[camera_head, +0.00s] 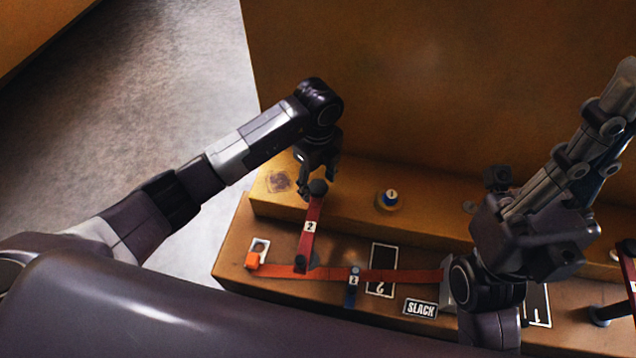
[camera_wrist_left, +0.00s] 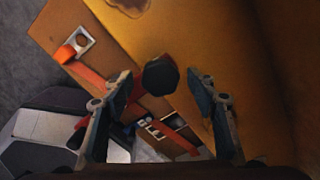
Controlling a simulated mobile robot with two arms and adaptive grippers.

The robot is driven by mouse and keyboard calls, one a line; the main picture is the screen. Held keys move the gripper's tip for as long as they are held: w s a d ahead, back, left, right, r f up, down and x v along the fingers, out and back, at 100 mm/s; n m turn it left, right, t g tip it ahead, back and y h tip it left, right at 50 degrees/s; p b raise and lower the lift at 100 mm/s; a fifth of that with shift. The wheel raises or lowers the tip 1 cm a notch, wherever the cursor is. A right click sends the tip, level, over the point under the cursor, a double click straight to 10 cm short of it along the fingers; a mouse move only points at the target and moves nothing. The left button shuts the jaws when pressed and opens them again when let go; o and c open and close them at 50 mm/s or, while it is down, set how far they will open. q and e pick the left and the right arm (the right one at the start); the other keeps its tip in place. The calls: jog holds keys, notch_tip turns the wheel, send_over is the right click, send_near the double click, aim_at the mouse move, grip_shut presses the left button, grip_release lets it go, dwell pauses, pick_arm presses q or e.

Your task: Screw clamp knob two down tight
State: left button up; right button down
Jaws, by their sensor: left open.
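Clamp knob two (camera_head: 318,187) is a dark round knob at the far end of the red clamp bar marked 2 (camera_head: 308,240). In the left wrist view the knob (camera_wrist_left: 160,76) sits between my left fingers, with a gap visible on each side. My left gripper (camera_head: 317,178) is open and points down over the knob; its fingers show in the left wrist view (camera_wrist_left: 160,90). The shaft under the knob is hidden. My right arm is at the right of the head view, but I cannot make out its fingers.
An orange strap (camera_head: 400,275) runs along the lower ledge, past a blue piece (camera_head: 351,287) and a SLACK label (camera_head: 420,307). An orange block (camera_head: 252,261) lies near the left edge. A round knob-like piece (camera_head: 388,200) stands on the upper ledge. A tall brown panel (camera_head: 430,80) rises behind.

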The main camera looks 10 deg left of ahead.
pick_arm(q)
jog(key=shift+r, duration=0.1)
jog(key=c, duration=1.2)
jog(key=shift+o, duration=0.2)
